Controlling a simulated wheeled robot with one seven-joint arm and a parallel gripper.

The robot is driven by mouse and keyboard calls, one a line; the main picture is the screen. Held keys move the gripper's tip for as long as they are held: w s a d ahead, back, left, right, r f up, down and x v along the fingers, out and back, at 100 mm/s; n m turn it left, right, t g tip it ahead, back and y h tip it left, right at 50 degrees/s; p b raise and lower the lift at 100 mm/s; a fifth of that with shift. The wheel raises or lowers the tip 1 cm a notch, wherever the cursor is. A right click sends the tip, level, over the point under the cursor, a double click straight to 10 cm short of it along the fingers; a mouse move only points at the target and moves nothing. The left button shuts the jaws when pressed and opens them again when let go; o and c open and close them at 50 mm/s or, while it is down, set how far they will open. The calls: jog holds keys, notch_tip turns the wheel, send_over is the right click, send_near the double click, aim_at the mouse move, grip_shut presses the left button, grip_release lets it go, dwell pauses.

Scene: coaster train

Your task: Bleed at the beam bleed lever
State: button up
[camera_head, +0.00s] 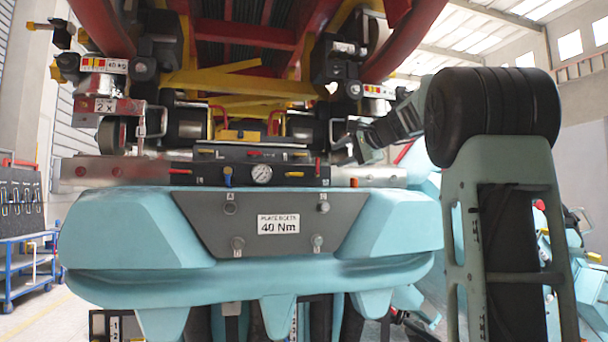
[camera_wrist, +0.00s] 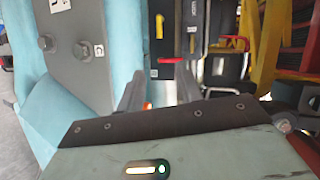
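The dark beam panel (camera_head: 210,174) runs across the back of the train above the teal bumper. It carries a round gauge (camera_head: 261,173), a blue lever (camera_head: 227,176), and small red and yellow levers; I cannot tell which one is the bleed lever. My gripper (camera_head: 348,150) reaches in from the right, close to the panel's right end. In the wrist view, my gripper's two fingers (camera_wrist: 158,92) are spread apart, with nothing visibly held. A red lever (camera_wrist: 170,60) and a yellow lever (camera_wrist: 159,26) lie just beyond the fingertips.
A grey plate (camera_head: 345,222) with bolts and a "40 Nm" label (camera_head: 278,224) sits below the panel. Red and yellow train framework (camera_head: 235,85) hangs above. The silver beam end (camera_head: 375,174) lies close below my gripper. A blue tool cart (camera_head: 25,265) stands far left.

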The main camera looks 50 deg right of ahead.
aim_at(304, 173)
jog(key=p+x, duration=0.4)
jog(key=x, duration=1)
jog(key=shift+w+p, duration=0.25)
jog(key=shift+p, duration=0.1)
jog(key=shift+w+d+f, duration=0.1)
jog(key=shift+w+f, duration=0.2)
jog(key=shift+w, duration=0.3)
grip_shut()
